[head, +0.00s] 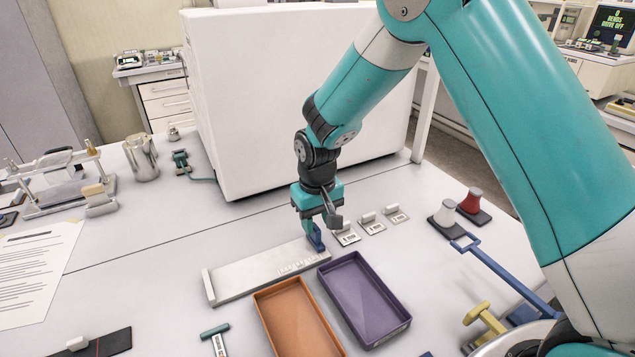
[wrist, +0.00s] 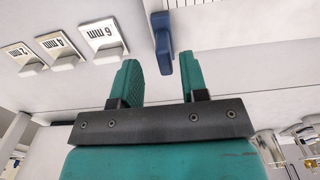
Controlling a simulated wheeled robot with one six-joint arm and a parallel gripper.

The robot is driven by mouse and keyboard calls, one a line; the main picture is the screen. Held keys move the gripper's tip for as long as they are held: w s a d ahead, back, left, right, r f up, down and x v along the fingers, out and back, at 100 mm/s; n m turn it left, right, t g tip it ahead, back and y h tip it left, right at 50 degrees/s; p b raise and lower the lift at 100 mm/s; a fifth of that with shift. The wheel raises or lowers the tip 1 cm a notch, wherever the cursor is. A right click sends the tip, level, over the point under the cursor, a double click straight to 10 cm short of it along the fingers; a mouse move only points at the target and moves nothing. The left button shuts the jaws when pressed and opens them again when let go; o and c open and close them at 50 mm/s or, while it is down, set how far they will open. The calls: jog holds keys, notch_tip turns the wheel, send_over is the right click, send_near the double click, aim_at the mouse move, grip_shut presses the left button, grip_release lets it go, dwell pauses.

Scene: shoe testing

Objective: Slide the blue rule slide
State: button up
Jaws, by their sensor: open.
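The blue rule slide (head: 317,240) stands at the right end of the flat metal rule (head: 250,277), which lies on the white table. It also shows in the wrist view (wrist: 161,42), where its near end lies between the lines of my two fingers with gaps on both sides. My gripper (head: 311,225) points down at the slide in the head view and partly covers it. In the wrist view my gripper (wrist: 166,72) is open, its two green fingers apart and holding nothing. I cannot tell how far down the fingers reach beside the slide.
Small metal gauge plates (head: 372,223) lie right of the slide. An orange tray (head: 262,298) and a purple tray (head: 401,329) sit in front of the rule. A large white box (head: 255,100) stands behind. Table left of the rule is mostly clear, with a paper (head: 35,270) farther left.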

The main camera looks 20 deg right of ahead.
notch_tip(320, 180, up, 15)
jog(key=b, duration=0.1)
jog(key=shift+f+b, duration=0.15)
jog(key=shift+b, duration=0.2)
jog(key=s+a+r+n+y, duration=0.1)
jog(key=s+n+y, duration=0.1)
jog(key=s, duration=1.1)
jog(key=s+a+r+n+y, duration=0.1)
jog(key=s+r+n+y, duration=0.1)
jog(key=s, duration=1.1)
jog(key=shift+s+r+n, duration=0.15)
jog(key=shift+r+n, duration=0.15)
jog(key=shift+n, duration=0.4)
